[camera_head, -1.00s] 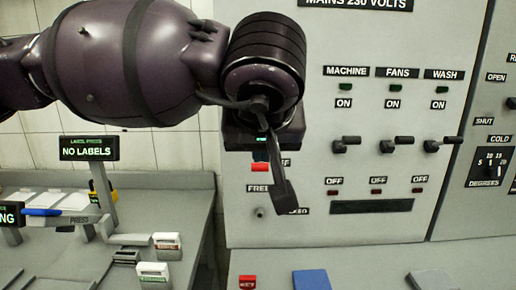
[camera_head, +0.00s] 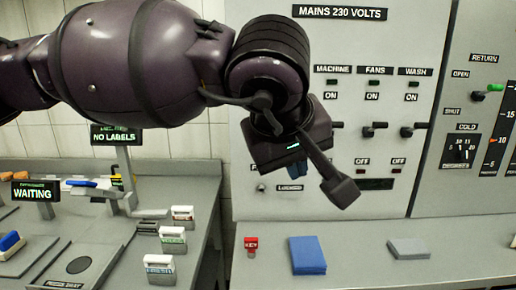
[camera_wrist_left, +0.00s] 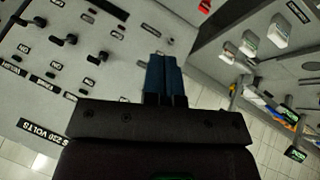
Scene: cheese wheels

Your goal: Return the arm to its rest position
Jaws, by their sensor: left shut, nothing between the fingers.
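My left arm (camera_head: 130,65) comes in from the left in the head view, dark purple, raised in front of a grey control panel (camera_head: 270,45). My left gripper (camera_head: 265,186) hangs at its end, with a dark body and blue fingers mostly hidden behind that body. In the left wrist view the two blue fingers (camera_wrist_left: 163,80) lie side by side, shut and empty, with the panel and floor beyond. A dark paddle-shaped part of mine sticks out to the lower right of the wrist. My right gripper is not in view.
Panel switches (camera_head: 407,131) stick out right of the gripper. Labelled small boxes (camera_head: 173,239) and a WAITING display (camera_head: 36,191) stand at left.

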